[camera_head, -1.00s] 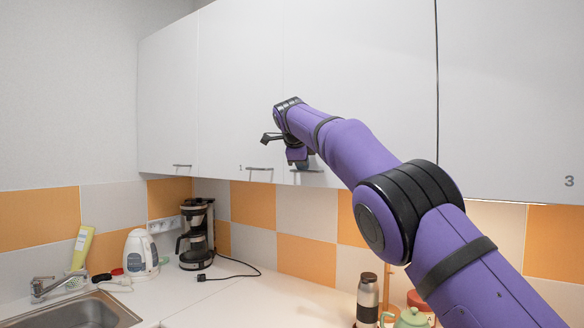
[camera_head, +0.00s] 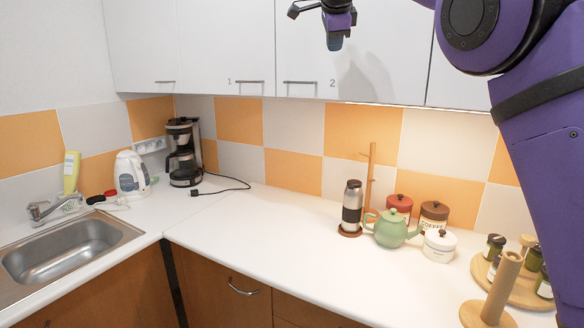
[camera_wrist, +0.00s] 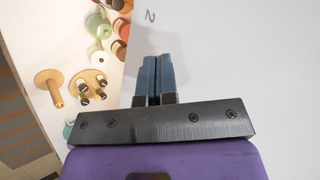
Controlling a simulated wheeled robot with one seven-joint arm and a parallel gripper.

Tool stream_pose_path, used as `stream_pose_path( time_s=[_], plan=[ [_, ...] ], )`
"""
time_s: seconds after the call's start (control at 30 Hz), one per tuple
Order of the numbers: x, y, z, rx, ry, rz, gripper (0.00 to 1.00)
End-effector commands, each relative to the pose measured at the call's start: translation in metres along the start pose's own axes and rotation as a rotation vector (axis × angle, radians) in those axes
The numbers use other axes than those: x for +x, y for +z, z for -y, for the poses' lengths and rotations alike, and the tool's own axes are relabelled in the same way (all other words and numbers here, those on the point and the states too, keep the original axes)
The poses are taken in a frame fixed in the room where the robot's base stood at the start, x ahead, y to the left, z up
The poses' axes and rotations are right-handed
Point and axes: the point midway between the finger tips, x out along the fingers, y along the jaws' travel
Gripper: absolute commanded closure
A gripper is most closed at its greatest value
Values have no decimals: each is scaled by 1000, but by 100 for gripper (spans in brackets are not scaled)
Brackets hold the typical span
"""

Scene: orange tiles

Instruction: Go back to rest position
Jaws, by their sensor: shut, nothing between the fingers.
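My gripper (camera_wrist: 158,78) shows in the wrist view with its two blue fingers side by side, shut and empty. In the head view, the gripper (camera_head: 335,42) is at the top, in front of the white upper cabinets (camera_head: 205,45), above the counter. My purple arm fills the right side of the head view, and its middle links run out of the top of the picture. The cabinet doors appear closed.
The white counter (camera_head: 240,235) is clear in the middle. A steel flask (camera_head: 352,206), a green teapot (camera_head: 391,230), canisters and a round wooden tray (camera_head: 522,290) of jars stand at right. A coffee maker (camera_head: 184,152), a kettle (camera_head: 130,173) and the sink (camera_head: 70,248) are at left.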

Motion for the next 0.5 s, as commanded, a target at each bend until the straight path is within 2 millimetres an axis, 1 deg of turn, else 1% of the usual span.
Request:
stream_pose_path(
  time_s=[0.03,0.1,0.17,0.2,0.27,0.3,0.37,0.47,0.5],
  plan=[
    [-8,-23,-11,-32,16,10,100],
    [-17,-47,-27,-92,36,27,100],
    [-24,-67,-42,-146,49,41,100],
    [-30,-79,-53,-181,57,51,100],
    [-37,-95,-71,-238,68,67,100],
    [-43,-105,-83,-275,73,77,100],
    [-51,-118,-103,-335,82,93,100],
    [-64,-136,-139,-435,89,120,100],
    [-70,-142,-154,-476,91,131,100]
  ],
)
